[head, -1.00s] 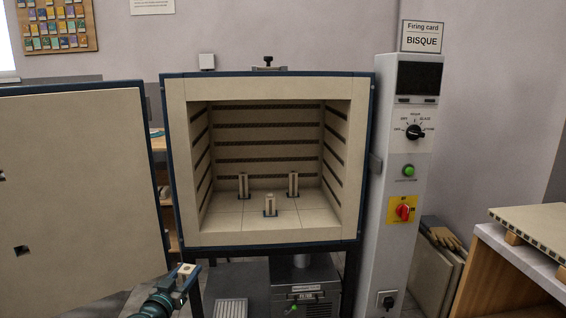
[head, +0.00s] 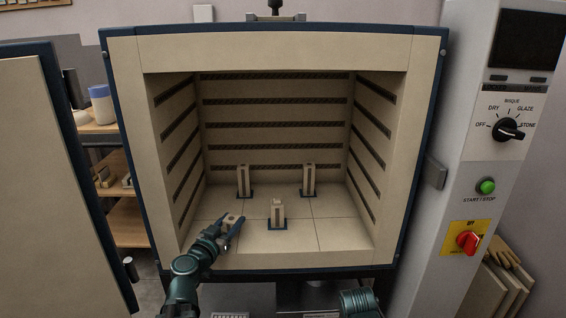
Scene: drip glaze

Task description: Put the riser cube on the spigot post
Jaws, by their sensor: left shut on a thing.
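My left gripper (head: 231,229) reaches into the kiln from the lower left. It is shut on the riser cube (head: 231,219), a small beige block partly hidden between the fingers. Three slim beige posts stand upright on the kiln floor: one at the back left (head: 243,181), one at the back right (head: 308,179) and one at the front middle (head: 277,214). The front post has a small stub on top, so it looks like the spigot post. The cube is to the left of this front post and apart from it. My right gripper is not in view.
The kiln (head: 428,120) is open in front, with grooved side and back walls. Its door (head: 35,180) stands open at the left. A control panel (head: 490,140) stands at the right. The kiln floor around the posts (head: 340,232) is clear.

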